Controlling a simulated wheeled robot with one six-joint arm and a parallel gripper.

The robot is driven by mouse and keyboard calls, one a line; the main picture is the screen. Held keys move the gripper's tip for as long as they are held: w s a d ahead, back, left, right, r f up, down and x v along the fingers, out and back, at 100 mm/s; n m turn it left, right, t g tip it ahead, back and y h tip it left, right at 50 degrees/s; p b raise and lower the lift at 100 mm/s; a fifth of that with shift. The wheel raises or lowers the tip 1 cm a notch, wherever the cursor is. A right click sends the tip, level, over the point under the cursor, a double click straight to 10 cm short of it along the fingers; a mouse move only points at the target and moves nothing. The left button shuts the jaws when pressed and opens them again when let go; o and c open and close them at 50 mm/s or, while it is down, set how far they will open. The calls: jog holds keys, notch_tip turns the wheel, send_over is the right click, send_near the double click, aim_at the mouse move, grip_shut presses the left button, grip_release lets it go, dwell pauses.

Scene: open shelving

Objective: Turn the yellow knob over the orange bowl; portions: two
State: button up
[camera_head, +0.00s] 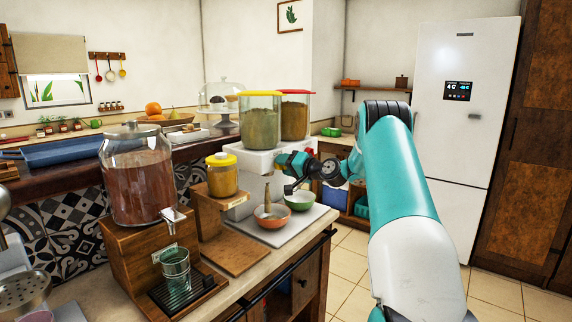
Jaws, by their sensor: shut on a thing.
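A white dispenser (252,160) carries a clear canister with a yellow lid (261,93) and one with a red lid (296,92), both holding grain-like contents. The orange bowl (272,222) sits on the pale base below the yellow-lidded side. A narrow tan column (267,196) shows over it, looking like a falling stream of grain. The green bowl (300,202) stands to its right, under the other side. My gripper (281,161) is at the dispenser's front, below the yellow-lidded canister, shut on the yellow knob. The knob itself is hidden by the jaws.
A glass drink jar (137,184) on a wooden stand is at the front left, with a glass (175,268) under its tap. A yellow-lidded jar (222,176) stands on a wooden block beside the dispenser. A white fridge (462,125) stands behind; open floor lies at right.

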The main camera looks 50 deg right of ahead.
jog(key=shift+d+r+m+p, duration=0.1)
jog(key=shift+m+p, duration=0.7)
jog(key=shift+m, duration=1.3)
jog(key=o, duration=0.9)
jog(key=s+d+r+b, duration=0.1)
jog(key=s+b, duration=0.3)
jog(key=s, duration=1.3)
jog(key=shift+s+d+r+b, duration=0.15)
jog(key=shift+b, duration=0.15)
